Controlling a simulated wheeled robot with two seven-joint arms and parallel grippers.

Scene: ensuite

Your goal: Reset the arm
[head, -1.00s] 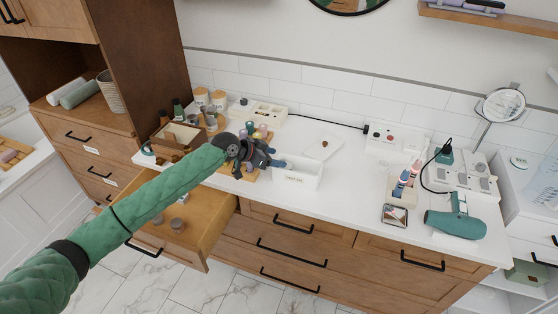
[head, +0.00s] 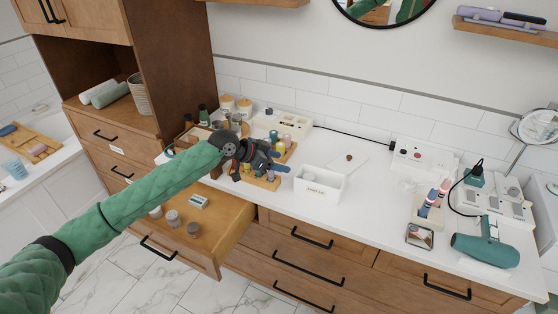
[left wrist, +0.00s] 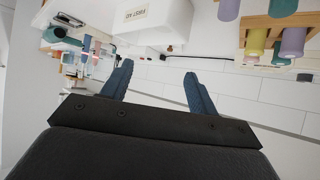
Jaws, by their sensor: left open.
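My left gripper (head: 284,169) reaches over the counter, with its jaws open and empty. It is above the wooden rack of small bottles (head: 258,181) and just left of the white first aid box (head: 318,184). In the left wrist view the two blue fingers (left wrist: 156,76) stand apart with nothing between them. The first aid box (left wrist: 150,22) shows upside down at the top there, and coloured bottles (left wrist: 290,42) hang at upper right. My right gripper is in neither view.
An open drawer (head: 232,214) below my left arm holds a few jars and a small box. The counter's middle right is fairly clear.

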